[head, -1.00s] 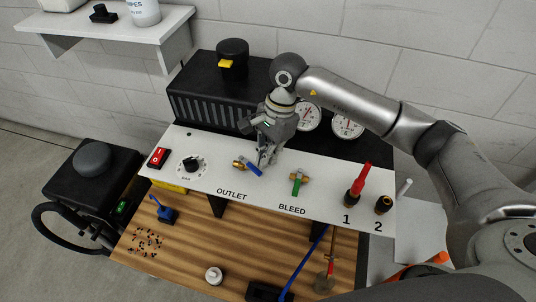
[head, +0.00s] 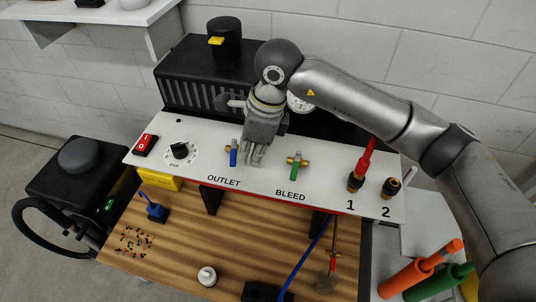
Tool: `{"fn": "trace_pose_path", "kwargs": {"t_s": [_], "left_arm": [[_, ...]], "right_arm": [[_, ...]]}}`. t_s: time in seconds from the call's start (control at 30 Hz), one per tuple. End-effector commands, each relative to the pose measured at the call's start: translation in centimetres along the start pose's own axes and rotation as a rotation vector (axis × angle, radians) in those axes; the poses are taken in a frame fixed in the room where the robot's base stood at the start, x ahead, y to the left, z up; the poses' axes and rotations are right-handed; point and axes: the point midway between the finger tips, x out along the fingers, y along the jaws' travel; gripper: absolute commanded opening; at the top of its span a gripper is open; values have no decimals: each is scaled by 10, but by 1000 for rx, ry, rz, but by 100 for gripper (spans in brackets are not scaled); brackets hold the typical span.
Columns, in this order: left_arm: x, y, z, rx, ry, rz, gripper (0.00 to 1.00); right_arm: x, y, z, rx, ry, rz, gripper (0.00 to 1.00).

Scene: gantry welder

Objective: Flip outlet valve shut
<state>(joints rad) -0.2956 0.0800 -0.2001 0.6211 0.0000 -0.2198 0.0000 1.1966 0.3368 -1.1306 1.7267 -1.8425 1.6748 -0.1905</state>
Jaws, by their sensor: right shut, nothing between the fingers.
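The outlet valve (head: 233,157) is a small brass fitting with a blue lever on the white panel, above the OUTLET label. Its lever now points straight down the panel, across the brass body. My right gripper (head: 253,160) is shut and empty, just to the right of the blue lever, with its fingertips low over the panel. I cannot tell whether a finger touches the lever. My left gripper is not in view.
The bleed valve (head: 296,167) with a green lever sits to the right of my gripper. A dial (head: 180,151) and a red switch (head: 145,144) are on the left. Red and black connectors (head: 355,180) stand at the right. A wooden bench (head: 190,240) lies below the panel.

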Motion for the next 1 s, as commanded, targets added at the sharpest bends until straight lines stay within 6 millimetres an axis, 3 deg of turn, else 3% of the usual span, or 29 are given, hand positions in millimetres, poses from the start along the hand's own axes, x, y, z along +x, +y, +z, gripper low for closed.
{"fn": "trace_pose_path", "kwargs": {"t_s": [0.87, 1.0], "left_arm": [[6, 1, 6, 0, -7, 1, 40], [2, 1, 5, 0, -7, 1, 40]], "right_arm": [[0, -14, 7, -3, -1, 0, 0], [-9, -16, 7, -2, -1, -1, 0]]}}
